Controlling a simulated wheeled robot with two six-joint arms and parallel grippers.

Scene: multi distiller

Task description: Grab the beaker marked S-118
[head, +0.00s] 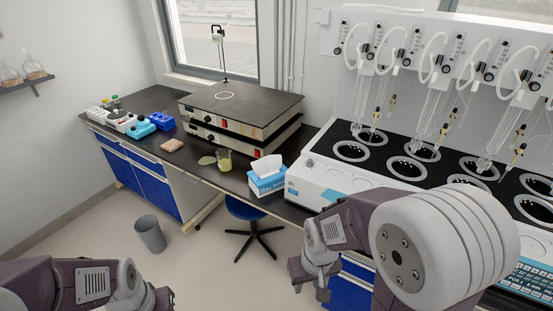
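A small glass beaker (224,160) with yellowish contents stands upright on the dark bench, in front of the stacked hot plates. Its marking is too small to read. My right gripper (309,279) is in front of the bench edge, lower than the bench top and to the right of the beaker. Its fingers look apart, with nothing between them. My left gripper (163,297) shows only in part at the bottom edge, far from the beaker. Its fingers are not clear.
A tissue box (268,181) stands right of the beaker. The stacked hot plates (240,110) are behind it, and the large white distiller (325,185) is at right. A round flat piece (207,160) lies left of the beaker. A stool (247,213) and bin (150,233) stand below.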

